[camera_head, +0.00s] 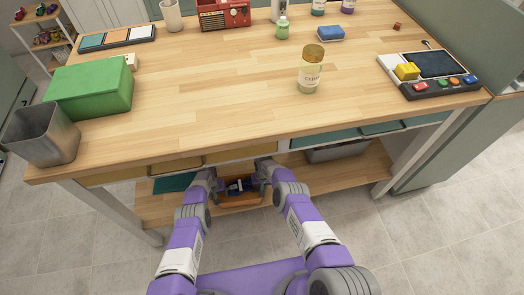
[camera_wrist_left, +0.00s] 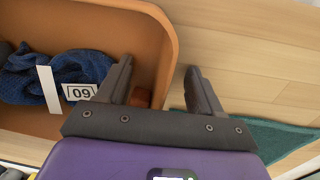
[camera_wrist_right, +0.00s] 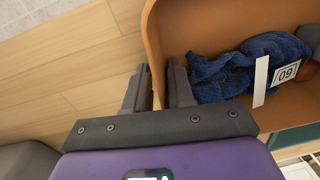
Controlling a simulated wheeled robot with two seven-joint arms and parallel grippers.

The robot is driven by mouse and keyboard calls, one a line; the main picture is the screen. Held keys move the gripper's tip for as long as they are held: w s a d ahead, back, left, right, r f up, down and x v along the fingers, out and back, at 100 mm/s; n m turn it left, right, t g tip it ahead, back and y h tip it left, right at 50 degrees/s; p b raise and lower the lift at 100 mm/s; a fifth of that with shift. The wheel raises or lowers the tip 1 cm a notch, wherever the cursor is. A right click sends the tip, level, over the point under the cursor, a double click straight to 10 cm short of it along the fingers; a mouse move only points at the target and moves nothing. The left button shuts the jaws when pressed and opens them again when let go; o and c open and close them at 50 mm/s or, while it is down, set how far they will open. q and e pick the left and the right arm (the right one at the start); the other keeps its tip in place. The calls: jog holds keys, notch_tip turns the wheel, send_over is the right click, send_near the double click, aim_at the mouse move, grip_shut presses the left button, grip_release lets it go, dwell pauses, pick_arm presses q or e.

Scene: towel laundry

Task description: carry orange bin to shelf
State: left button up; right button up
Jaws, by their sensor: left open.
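The orange bin (camera_head: 240,202) is at the lower shelf of the table in the head view, between my two grippers. It holds a crumpled dark blue cloth (camera_wrist_left: 62,75) with a white strip and a number tag. My left gripper (camera_wrist_left: 158,85) is open, with one finger inside the bin and one outside, astride the bin's wall without gripping it. My right gripper (camera_wrist_right: 157,80) has its fingers close together on the opposite wall of the bin, one inside and one outside. Whether the bin touches the shelf board is hidden.
The wooden lower shelf (camera_head: 325,180) carries a teal mat (camera_head: 173,183) left of the bin and a grey tray (camera_head: 337,153) to the right. The tabletop (camera_head: 220,100) above holds a green box (camera_head: 90,88), a metal bin (camera_head: 42,135), a jar (camera_head: 311,72) and a button panel (camera_head: 430,75).

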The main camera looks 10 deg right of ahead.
pick_arm(q)
jog(key=shift+d, duration=0.4)
pick_arm(e)
jog(key=shift+s+a, duration=0.1)
jog(key=shift+a, duration=0.3)
pick_arm(q)
jog(key=shift+r, duration=0.15)
